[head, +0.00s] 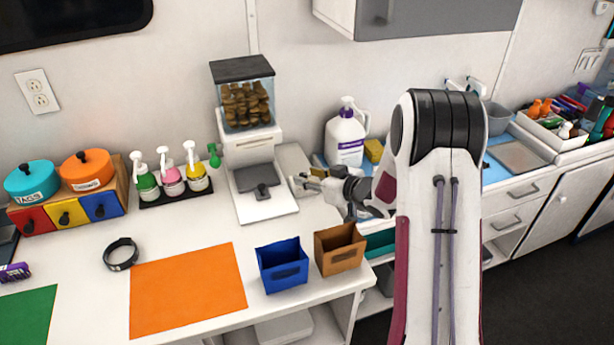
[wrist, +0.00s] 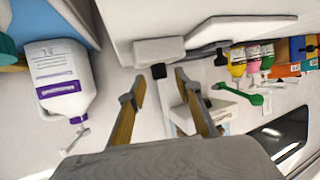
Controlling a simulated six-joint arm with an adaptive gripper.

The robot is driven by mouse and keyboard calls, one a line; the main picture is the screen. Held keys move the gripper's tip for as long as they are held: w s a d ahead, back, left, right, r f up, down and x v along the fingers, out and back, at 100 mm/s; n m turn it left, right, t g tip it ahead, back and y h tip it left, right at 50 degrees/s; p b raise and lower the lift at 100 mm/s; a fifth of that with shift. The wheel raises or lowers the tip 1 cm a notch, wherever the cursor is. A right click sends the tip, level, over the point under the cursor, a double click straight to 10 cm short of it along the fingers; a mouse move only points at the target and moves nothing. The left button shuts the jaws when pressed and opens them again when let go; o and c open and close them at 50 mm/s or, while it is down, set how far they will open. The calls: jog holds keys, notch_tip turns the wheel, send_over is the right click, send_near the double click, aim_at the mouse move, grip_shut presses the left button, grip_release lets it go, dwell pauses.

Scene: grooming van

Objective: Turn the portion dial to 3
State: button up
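The treat dispenser (head: 252,147) stands on the white counter against the back wall, with a clear hopper (head: 247,105) of brown treats and a dark paddle (head: 262,191) at its front. My gripper (head: 302,184) is just right of the dispenser, pointing toward it. In the wrist view, my gripper (wrist: 160,88) is open, its two tan-padded fingers apart with nothing held. A small black piece (wrist: 158,71) shows ahead, between the fingertips, near a pale block (wrist: 158,50). I cannot tell whether this is the portion dial. No numbers or pointer can be read.
A white jug with a purple label (head: 345,137) stands right of the dispenser. Pump bottles (head: 171,176) stand to its left. A blue bin (head: 282,266) and a brown bin (head: 339,250) sit at the front. An orange mat (head: 187,290) lies on the counter.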

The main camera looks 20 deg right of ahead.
jog(key=v, duration=1)
jog(key=shift+s, duration=0.25)
jog(key=shift+d+r, duration=0.1)
jog(key=shift+r, duration=0.05)
notch_tip(320, 180, up, 8)
jog(key=w+a+m+h, duration=0.1)
jog(key=w+a, duration=0.2)
jog(key=w, duration=0.5)
jog(key=shift+t, duration=0.3)
jog(key=shift+s+a+f, duration=0.15)
jog(key=shift+f, duration=2.15)
jog(key=shift+f, duration=0.1)
jog(key=shift+f, duration=3.35)
jog(key=shift+x, duration=1.5)
